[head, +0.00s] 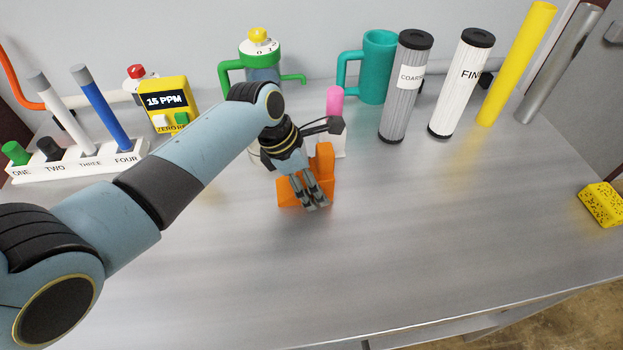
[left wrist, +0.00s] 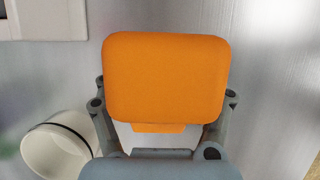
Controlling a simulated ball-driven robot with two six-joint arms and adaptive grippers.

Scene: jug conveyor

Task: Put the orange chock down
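The orange chock (head: 326,160) is near the middle of the grey worktop in the head view, partly covered by my left gripper (head: 314,202). Its fingers reach down over the chock, with orange showing on both sides of them. In the left wrist view the chock (left wrist: 165,78) fills the space between the finger links, its broad rounded face toward the camera. The left gripper looks shut on it. The chock's lower edge is at or very close to the worktop; I cannot tell whether it touches. My right gripper is not in view.
Behind the chock stands a pink cylinder (head: 335,101) by a white base. A teal jug (head: 378,70), filter cartridges (head: 405,95) and a yellow tube (head: 515,65) stand at the back right. A numbered rack (head: 75,162) is left.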

